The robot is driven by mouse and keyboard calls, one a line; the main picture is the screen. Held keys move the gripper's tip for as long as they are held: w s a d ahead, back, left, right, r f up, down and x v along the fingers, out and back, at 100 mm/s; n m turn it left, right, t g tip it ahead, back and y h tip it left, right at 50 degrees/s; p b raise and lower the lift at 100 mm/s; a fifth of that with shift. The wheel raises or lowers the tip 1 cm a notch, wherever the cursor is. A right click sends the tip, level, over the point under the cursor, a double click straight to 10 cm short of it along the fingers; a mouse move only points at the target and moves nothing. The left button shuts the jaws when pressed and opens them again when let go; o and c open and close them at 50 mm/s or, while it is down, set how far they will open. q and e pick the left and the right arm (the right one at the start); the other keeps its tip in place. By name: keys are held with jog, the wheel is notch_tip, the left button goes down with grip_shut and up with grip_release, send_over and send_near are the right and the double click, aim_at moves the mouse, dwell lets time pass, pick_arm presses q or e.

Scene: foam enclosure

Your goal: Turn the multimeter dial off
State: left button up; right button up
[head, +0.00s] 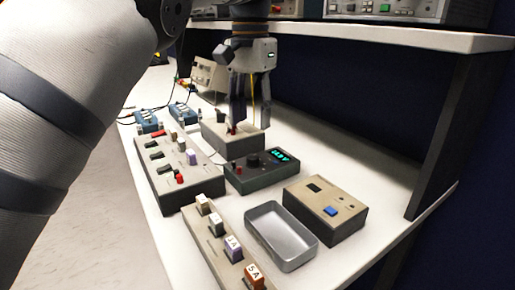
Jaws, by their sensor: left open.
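The multimeter appears to be the dark box (262,180) on the bench, with a lit teal display (281,158) and a round black knob (253,160) on its top face. The knob's pointer setting is too small to read. I cannot tell whether the fingertips touch the beige box. My right gripper is not in view.
A switch panel (205,178) stands left of the multimeter. A labelled switch strip (219,247), an empty metal tray (255,240) and a beige box with a blue button (347,221) stand in front. A shelf (390,38) with instruments runs above the bench's back.

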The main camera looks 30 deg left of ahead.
aim_at(253, 156)
pick_arm(q)
notch_tip(253, 156, down, 9)
jog(key=shift+r+p, duration=0.1)
jog(key=shift+p, duration=0.25)
grip_shut()
